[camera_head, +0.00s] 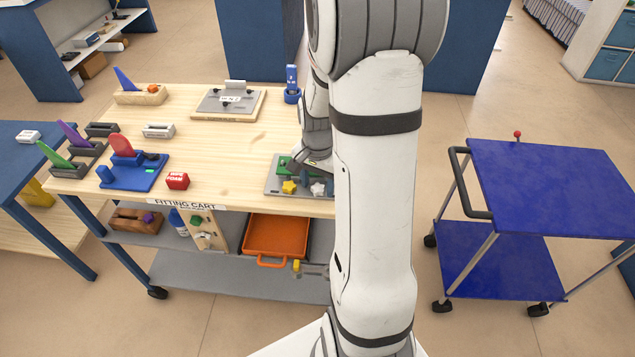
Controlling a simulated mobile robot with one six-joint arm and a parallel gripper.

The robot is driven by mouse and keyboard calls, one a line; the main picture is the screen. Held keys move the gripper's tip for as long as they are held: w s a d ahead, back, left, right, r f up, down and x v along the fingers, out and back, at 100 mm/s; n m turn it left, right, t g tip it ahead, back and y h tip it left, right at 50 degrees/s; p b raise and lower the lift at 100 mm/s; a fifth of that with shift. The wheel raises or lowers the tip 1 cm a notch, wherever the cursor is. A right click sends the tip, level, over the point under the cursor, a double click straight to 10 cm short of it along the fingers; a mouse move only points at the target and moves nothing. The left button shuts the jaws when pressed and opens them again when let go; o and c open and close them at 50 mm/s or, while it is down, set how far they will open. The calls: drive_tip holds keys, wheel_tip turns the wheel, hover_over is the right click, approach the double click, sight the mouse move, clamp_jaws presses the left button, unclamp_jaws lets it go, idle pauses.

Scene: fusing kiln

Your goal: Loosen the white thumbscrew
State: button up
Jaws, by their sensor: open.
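The white thumbscrew (318,189) stands on a grey plate (275,187) at the front right of the wooden-topped fitting cart. A yellow star-shaped knob (289,187) is just left of it on the same plate. My gripper (304,170) is over the back part of this plate, behind the white thumbscrew in the picture. It is open, and it appears to hold nothing. My arm crosses in front and hides the right part of the plate. Whether a finger touches anything on the plate cannot be told.
A green part (284,162) lies at the plate's back left, close to my gripper. A red block (177,181) and a blue fixture (133,172) stand further left. An orange tray (273,258) is on the shelf below. The blue cart (560,185) at right has a clear top.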

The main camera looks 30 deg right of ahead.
drive_tip(key=shift+f, duration=0.15)
drive_tip(key=shift+c, duration=0.3)
drive_tip(key=c, duration=0.9)
drive_tip(key=shift+n, duration=0.3)
drive_tip(key=n+b, duration=0.1)
drive_tip(key=n, duration=0.2)
drive_tip(key=shift+n+b, duration=0.3)
drive_tip(key=shift+n, duration=1.8)
